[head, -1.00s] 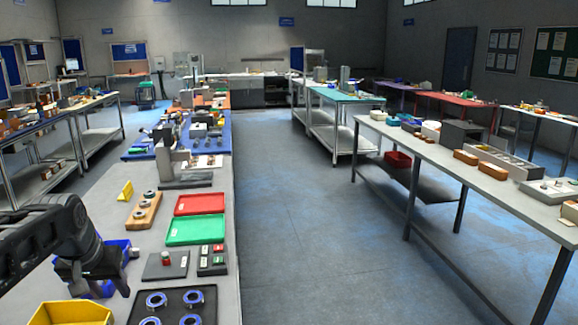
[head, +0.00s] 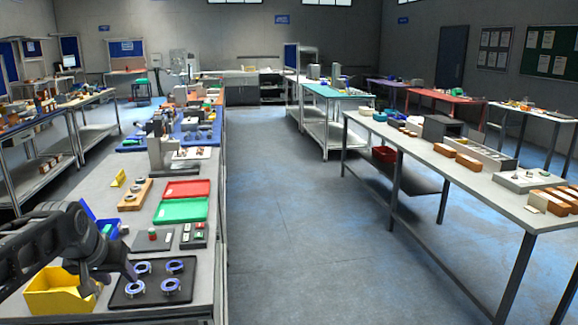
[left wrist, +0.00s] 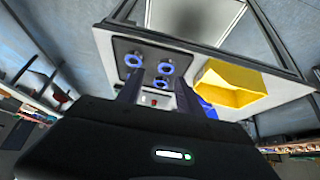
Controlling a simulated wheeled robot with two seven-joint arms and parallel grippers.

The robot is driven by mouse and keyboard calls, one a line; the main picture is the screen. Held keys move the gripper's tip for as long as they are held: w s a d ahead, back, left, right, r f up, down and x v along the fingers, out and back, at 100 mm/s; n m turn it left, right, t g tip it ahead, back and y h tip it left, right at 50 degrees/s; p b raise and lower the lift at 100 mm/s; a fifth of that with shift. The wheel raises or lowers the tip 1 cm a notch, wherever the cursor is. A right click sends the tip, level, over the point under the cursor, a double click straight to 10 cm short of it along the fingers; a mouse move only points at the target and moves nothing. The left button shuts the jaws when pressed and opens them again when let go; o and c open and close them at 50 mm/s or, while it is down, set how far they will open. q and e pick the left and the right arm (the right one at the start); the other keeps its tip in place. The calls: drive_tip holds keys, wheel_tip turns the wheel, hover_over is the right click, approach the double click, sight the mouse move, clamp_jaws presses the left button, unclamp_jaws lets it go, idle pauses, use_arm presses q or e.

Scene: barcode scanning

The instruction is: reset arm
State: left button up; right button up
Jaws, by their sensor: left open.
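My left arm comes in from the left in the head view. Its left gripper (head: 110,278) is open, over the near end of the bench between the yellow bin (head: 58,292) and the black tray (head: 152,294) that bears several blue-and-silver rings (head: 170,285). In the left wrist view the two fingers (left wrist: 160,98) stand apart with nothing held between them. That view also shows the black tray (left wrist: 122,67) and the yellow bin (left wrist: 230,84). The height of the fingers above the bench is hard to judge. My right gripper is not in view.
Behind the tray lie a green tray (head: 182,211), a red tray (head: 187,189), a button box (head: 153,240) and a wooden ring holder (head: 135,195). A blue bin (head: 103,226) is partly hidden by my arm. A clear aisle (head: 290,240) separates this bench from the long right table (head: 450,185).

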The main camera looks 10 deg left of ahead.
use_arm(q)
drive_tip(key=w+d+f+h, duration=0.1)
drive_tip(key=d+f+h, duration=0.1)
drive_tip(key=d+f, duration=0.85)
drive_tip(key=w+d+f+h, duration=0.1)
drive_tip(key=d+f, duration=0.7)
drive_tip(key=f, duration=0.6)
drive_tip(key=s+d+f+g+h, duration=0.1)
drive_tip(key=s+d+f, duration=0.95)
drive_tip(key=f, duration=0.25)
drive_tip(key=s+d+f+g, duration=0.2)
drive_tip(key=s+d+f, duration=0.2)
drive_tip(key=s, duration=0.4)
drive_tip(key=s+d+f+m+g+h, duration=0.1)
drive_tip(key=s+d+f, duration=0.3)
drive_tip(key=s, duration=0.5)
drive_tip(key=shift+s+m+g+h, duration=0.3)
drive_tip(key=shift+g, duration=0.5)
drive_tip(key=shift+c, duration=0.2)
